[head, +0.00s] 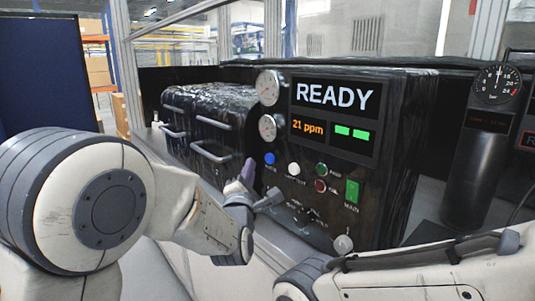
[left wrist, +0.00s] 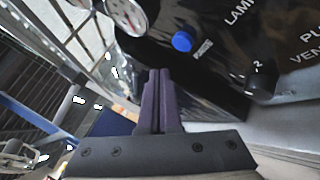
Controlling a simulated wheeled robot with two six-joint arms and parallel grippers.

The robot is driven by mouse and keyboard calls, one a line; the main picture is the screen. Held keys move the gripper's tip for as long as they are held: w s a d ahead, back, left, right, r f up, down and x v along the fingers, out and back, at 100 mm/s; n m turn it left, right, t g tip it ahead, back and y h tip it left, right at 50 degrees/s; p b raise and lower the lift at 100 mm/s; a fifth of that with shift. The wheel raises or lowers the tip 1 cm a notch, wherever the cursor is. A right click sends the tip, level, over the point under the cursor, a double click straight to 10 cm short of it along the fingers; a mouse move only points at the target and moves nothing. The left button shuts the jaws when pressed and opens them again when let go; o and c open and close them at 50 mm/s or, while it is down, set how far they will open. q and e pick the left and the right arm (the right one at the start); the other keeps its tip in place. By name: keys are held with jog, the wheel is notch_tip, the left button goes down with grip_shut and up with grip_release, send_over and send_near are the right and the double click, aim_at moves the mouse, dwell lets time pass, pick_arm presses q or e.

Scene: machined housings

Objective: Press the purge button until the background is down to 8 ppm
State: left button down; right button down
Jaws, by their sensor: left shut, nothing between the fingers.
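The blue purge button (head: 269,158) sits on the lower left of the black machine's front panel (head: 385,215). It also shows in the left wrist view (left wrist: 182,42), with a small white label beside it, too blurred to read surely. The display (head: 334,113) shows READY, 21 ppm in orange and two green bars. My left gripper (head: 248,170) is shut and empty, its purple fingers just left of and below the button. In the left wrist view the fingertips (left wrist: 158,74) appear apart from the button. My right gripper is not in view; part of my right arm shows at the lower right.
Beside the blue button are a white button (head: 294,169), green (head: 321,169) and red (head: 320,185) ones, and a green switch (head: 352,191). Two gauges (head: 268,87) sit above. A dark cabinet with handles (head: 210,125) stands left; a gauge-topped cylinder (head: 480,165) stands right.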

aim_at(270, 159)
pick_arm(q)
jog(key=shift+w+d+b, duration=0.55)
jog(key=shift+w+d, duration=0.25)
jog(key=shift+d, duration=0.35)
dwell(1.3)
jog(key=shift+w+d+b, duration=0.3)
jog(key=shift+d+b, duration=0.05)
jog(key=shift+b, duration=0.1)
